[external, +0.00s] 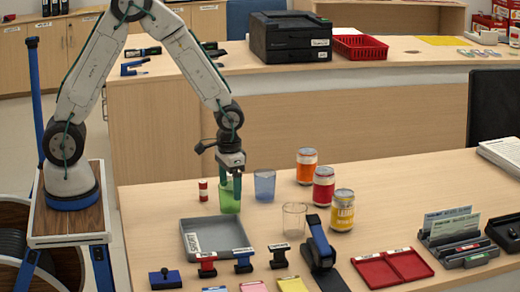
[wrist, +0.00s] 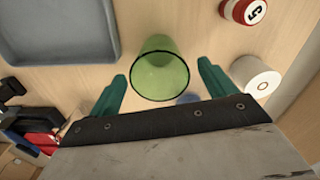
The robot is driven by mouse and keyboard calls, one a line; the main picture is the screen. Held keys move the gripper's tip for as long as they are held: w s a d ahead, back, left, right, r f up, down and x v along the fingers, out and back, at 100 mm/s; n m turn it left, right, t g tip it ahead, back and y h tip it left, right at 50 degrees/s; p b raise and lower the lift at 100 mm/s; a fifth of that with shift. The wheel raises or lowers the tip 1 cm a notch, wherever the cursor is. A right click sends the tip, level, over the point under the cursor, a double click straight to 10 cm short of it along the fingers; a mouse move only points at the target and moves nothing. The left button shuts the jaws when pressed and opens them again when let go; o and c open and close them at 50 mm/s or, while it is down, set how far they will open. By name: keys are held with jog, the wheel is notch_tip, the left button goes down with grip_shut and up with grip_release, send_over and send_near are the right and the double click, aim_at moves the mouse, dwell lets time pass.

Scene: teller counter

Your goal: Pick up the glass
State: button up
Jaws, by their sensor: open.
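A green glass (external: 228,203) stands upright on the front counter, beside the grey tray. A blue glass (external: 264,187) stands to its right, and a clear glass (external: 294,221) stands nearer the front. My gripper (external: 233,183) is open, pointing down at the green glass, with its fingers overlapping the glass's upper part in the external view. In the wrist view, the green glass (wrist: 162,72) shows between and just beyond the two green fingers (wrist: 162,80). A bit of the blue glass (wrist: 187,98) shows behind my gripper's edge.
Several cans, including a red one (external: 323,186), stand to the right. Stamps (external: 207,265) and a black-and-blue device (external: 320,247) line the front.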

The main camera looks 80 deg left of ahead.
aim_at(230, 202)
notch_tip(230, 202, down, 6)
jog(key=shift+f, duration=0.1)
jog(key=c, duration=1.1)
